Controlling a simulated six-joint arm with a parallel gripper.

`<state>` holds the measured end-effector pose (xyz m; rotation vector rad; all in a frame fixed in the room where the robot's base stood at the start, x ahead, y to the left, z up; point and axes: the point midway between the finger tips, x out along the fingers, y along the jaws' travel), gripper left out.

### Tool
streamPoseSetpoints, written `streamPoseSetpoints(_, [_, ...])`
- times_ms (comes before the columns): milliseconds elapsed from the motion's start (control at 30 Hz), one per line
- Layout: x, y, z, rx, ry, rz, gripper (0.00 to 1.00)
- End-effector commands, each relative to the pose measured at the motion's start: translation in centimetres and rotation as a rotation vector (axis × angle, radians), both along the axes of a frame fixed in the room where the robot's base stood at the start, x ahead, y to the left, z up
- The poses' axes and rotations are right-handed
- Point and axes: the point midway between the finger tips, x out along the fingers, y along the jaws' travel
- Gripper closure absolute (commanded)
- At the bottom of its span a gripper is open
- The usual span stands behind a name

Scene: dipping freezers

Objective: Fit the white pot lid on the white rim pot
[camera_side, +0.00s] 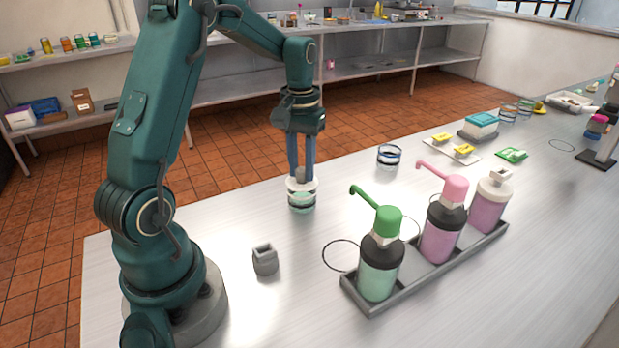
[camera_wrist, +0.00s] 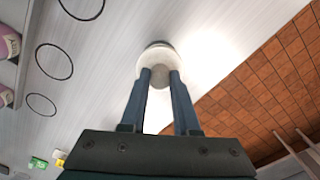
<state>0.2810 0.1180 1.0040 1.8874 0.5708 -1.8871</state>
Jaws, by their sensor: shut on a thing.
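The white pot lid (camera_side: 302,184) has a pale grey knob, and my gripper (camera_side: 301,174) is shut on that knob from above. The lid sits level at the top of a small clear pot (camera_side: 302,201) with pale green contents, standing on the metal bench. Whether the lid touches the pot's rim or hovers just over it I cannot tell. In the wrist view the lid (camera_wrist: 156,57) lies between and beyond my fingertips (camera_wrist: 159,76) and hides most of the pot under it.
A glass pot with a dark rim (camera_side: 388,156) stands to the right. A small grey holder (camera_side: 265,260) is in front. Black circles mark the bench (camera_side: 230,215). Bench space around the lidded pot is clear.

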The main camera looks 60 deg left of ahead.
Motion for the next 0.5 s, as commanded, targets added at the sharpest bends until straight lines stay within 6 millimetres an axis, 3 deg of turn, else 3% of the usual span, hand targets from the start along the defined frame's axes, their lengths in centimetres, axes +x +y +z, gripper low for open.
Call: streamPoseSetpoints(500, [0.0, 0.0, -1.1, -0.001, 0.002, 0.000, 1.00])
